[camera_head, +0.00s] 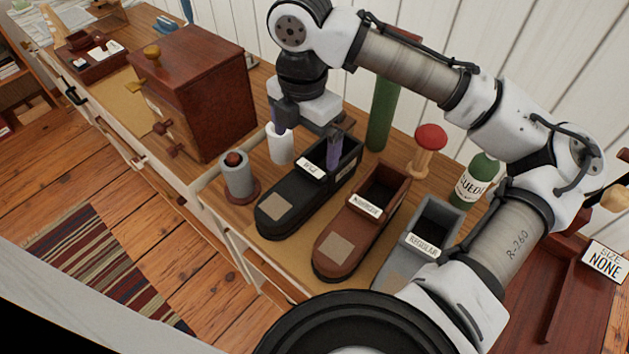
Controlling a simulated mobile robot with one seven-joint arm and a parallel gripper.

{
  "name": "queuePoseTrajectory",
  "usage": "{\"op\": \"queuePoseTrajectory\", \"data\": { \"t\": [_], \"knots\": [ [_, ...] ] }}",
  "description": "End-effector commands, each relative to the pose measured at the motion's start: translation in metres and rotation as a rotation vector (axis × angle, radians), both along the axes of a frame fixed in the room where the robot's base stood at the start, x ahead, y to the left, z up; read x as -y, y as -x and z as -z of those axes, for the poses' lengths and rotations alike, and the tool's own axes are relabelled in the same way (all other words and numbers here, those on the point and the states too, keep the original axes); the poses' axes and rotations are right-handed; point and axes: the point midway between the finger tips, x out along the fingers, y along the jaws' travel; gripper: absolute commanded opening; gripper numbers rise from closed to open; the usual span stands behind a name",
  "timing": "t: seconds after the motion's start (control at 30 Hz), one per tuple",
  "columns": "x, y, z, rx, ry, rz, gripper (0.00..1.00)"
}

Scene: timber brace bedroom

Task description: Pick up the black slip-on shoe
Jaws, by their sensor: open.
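The black slip-on shoe (283,213) lies on the wooden counter, toe toward the lower left, with a tan patch on its toe and a small white label near its opening. My gripper (307,145) is open and points down at the shoe's heel end. One purple-grey finger stands by the shoe's opening and the other is nearer the white cup. I cannot tell whether the fingers touch the shoe. Part of its heel is hidden behind my gripper.
A brown shoe (345,244) and a grey shoe (408,262) lie to the right. A white cup (281,149) and a grey spool-like object (239,180) stand to the left. A green cylinder (381,112), red-topped stand (428,148) and green bottle (473,183) stand behind. A wooden cabinet (205,98) is farther left.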

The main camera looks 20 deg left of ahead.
Motion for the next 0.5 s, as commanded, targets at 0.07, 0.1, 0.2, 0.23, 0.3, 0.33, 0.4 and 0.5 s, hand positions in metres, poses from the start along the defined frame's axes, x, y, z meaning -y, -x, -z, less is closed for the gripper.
{"op": "queuePoseTrajectory", "data": {
  "t": [0.07,0.1,0.2,0.23,0.3,0.33,0.4,0.5],
  "knots": [
    [0.000,0.000,0.007,0.000,-0.001,0.000,1.00],
    [0.000,0.000,0.009,0.000,-0.001,0.000,1.00],
    [0.000,0.000,0.019,0.000,-0.001,0.002,1.00],
    [0.000,0.000,0.024,-0.001,0.001,0.002,1.00],
    [0.001,0.000,0.037,-0.001,0.001,0.002,1.00],
    [0.000,0.000,0.043,-0.001,0.000,0.002,1.00],
    [0.000,0.000,0.058,-0.001,0.000,0.001,1.00],
    [-0.001,-0.001,0.075,0.000,-0.002,0.001,1.00]
  ]
}}
